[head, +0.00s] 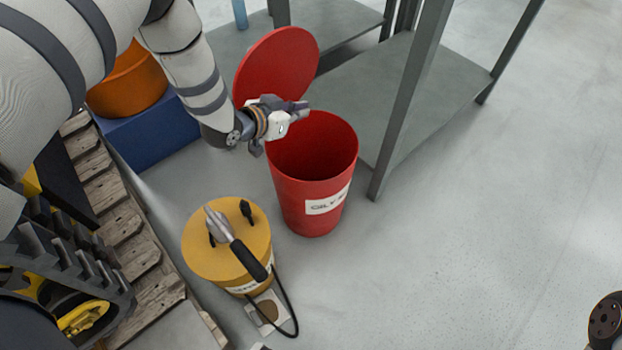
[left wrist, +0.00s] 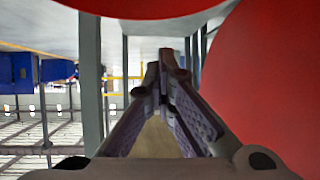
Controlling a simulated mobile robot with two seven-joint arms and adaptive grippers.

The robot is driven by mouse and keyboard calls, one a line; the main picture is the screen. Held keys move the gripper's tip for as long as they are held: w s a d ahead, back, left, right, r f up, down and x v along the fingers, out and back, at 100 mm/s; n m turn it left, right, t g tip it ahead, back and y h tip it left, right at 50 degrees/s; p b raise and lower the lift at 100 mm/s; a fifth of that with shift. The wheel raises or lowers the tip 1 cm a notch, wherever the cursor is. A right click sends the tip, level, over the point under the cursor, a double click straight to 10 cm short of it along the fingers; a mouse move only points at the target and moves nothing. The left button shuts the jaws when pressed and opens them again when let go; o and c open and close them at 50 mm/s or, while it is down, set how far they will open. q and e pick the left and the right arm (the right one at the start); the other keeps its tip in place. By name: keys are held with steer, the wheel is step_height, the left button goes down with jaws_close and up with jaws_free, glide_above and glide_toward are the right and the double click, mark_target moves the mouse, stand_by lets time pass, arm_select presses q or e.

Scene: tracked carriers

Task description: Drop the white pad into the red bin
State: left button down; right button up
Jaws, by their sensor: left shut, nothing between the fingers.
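The red bin (head: 312,190) stands on the floor with its round red lid (head: 277,65) tilted up at its back left. My left gripper (head: 300,108) is at the bin's upper left edge, in front of the lid. In the left wrist view the gripper (left wrist: 166,58) has its fingertips together with nothing between them, and red surfaces fill the right side and top. A small whitish flat piece with a brown round patch (head: 268,312) lies by the foot of the yellow container; I cannot tell whether it is the white pad. The bin's bottom is hidden.
A yellow container (head: 205,250) with a grey, black-handled tool (head: 235,240) and cable on top stands left of the bin. A grey metal shelf (head: 420,90) stands behind the bin. A blue box (head: 150,135) is at left.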

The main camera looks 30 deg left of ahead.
arm_select(q)
step_height(320, 180, down, 7)
steer(key=b, duration=0.4)
steer(key=shift+s+a+r+b, duration=0.2)
steer(key=shift+s+b, duration=0.15)
steer(key=shift+s, duration=0.05)
arm_select(e)
steer(key=f, duration=0.2)
steer(key=s+f, duration=0.1)
steer(key=shift+s+a+f+g, duration=0.1)
steer(key=shift+f+g, duration=0.2)
steer(key=shift+f, duration=0.1)
arm_select(q)
steer(key=c, duration=1.9)
jaws_free()
steer(key=v, duration=1.2)
steer(key=shift+a, duration=0.15)
steer(key=shift+r, duration=0.1)
